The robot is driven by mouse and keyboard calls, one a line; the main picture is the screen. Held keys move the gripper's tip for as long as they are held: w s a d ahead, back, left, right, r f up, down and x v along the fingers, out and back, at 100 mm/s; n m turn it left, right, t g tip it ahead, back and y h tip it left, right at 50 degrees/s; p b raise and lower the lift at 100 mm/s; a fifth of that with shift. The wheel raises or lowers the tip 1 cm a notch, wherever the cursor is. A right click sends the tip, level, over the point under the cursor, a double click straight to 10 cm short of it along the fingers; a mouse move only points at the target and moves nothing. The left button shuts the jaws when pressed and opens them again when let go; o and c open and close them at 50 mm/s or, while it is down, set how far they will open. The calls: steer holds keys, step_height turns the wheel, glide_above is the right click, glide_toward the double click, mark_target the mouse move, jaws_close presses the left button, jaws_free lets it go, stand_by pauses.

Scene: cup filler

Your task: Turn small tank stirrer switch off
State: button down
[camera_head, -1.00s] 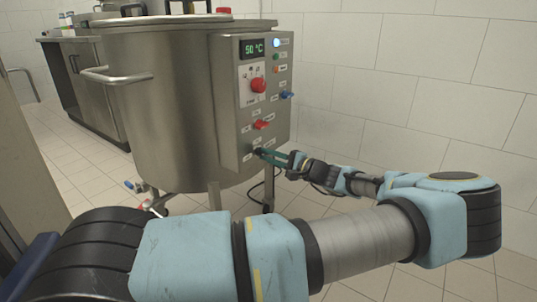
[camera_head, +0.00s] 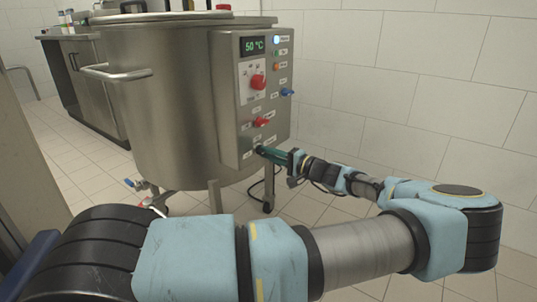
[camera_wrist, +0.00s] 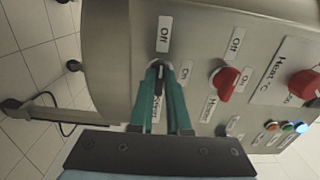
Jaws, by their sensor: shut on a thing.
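The small tank is the steel vessel (camera_head: 160,100) with a control box (camera_head: 228,100) on its right side. The stirrer switch is a small black knob (camera_wrist: 157,66) low on the panel. In the wrist view, an "Off" label (camera_wrist: 164,34) lies just above the knob and another label, partly readable as the stirrer's, shows between the fingers. My gripper (camera_wrist: 160,70) has its green fingers shut on the knob. In the head view my gripper (camera_head: 262,150) touches the lower panel, and its fingertips hide the knob there.
A red switch (camera_head: 262,123) sits just above on the panel, and a red dial (camera_head: 258,83) sits higher under the 50 °C display (camera_head: 252,45). A blue switch (camera_head: 287,92) is at the right. A tiled wall stands to the right of the tank.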

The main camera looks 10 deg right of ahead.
steer(key=c, duration=0.9)
jaws_free()
steer(key=p+v, duration=0.1)
steer(key=v, duration=1)
steer(key=shift+w, duration=0.1)
steer(key=shift+a, duration=0.1)
